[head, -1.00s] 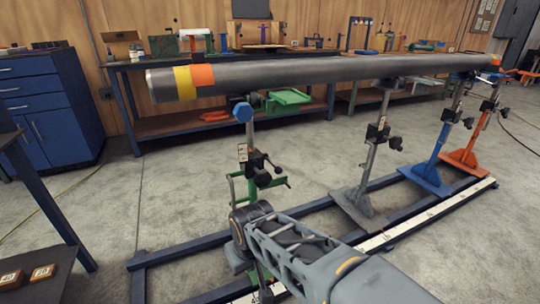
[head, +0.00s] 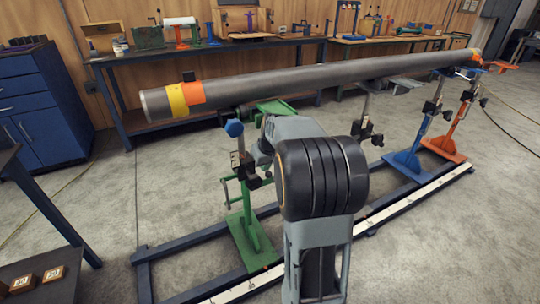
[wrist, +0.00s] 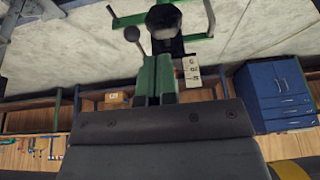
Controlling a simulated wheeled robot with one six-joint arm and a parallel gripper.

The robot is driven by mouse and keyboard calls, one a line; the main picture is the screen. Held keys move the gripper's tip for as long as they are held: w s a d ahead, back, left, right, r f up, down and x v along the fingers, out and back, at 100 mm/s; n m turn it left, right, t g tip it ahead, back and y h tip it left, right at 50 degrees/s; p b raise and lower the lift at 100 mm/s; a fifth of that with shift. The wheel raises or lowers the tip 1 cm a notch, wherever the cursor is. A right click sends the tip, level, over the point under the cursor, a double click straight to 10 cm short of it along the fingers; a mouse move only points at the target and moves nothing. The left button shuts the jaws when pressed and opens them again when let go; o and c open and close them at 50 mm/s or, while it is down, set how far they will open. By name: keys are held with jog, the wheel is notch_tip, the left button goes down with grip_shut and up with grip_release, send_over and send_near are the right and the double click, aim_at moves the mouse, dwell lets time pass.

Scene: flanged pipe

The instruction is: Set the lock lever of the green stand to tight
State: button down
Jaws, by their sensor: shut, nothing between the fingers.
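The green stand (head: 247,225) stands on the floor rails under the left end of the grey pipe. The wrist view, which looks upside down, shows the lock lever (wrist: 132,34) as a thin rod with a dark ball end.
The grey pipe (head: 300,82) runs above the stands, close over the work area. A blue stand (head: 410,160) and an orange stand (head: 447,145) are to the right. A white scale strip (head: 400,205) lies along the rails. Open floor lies left of the green stand.

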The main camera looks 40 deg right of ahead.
jog(key=p, duration=0.1)
send_near(270, 174)
notch_tip(270, 174, up, 3)
jog(key=shift+s, duration=0.1)
jog(key=shift+f, duration=0.1)
jog(key=b+x, duration=0.2)
jog(key=x, duration=0.8)
jog(key=shift+b, duration=0.35)
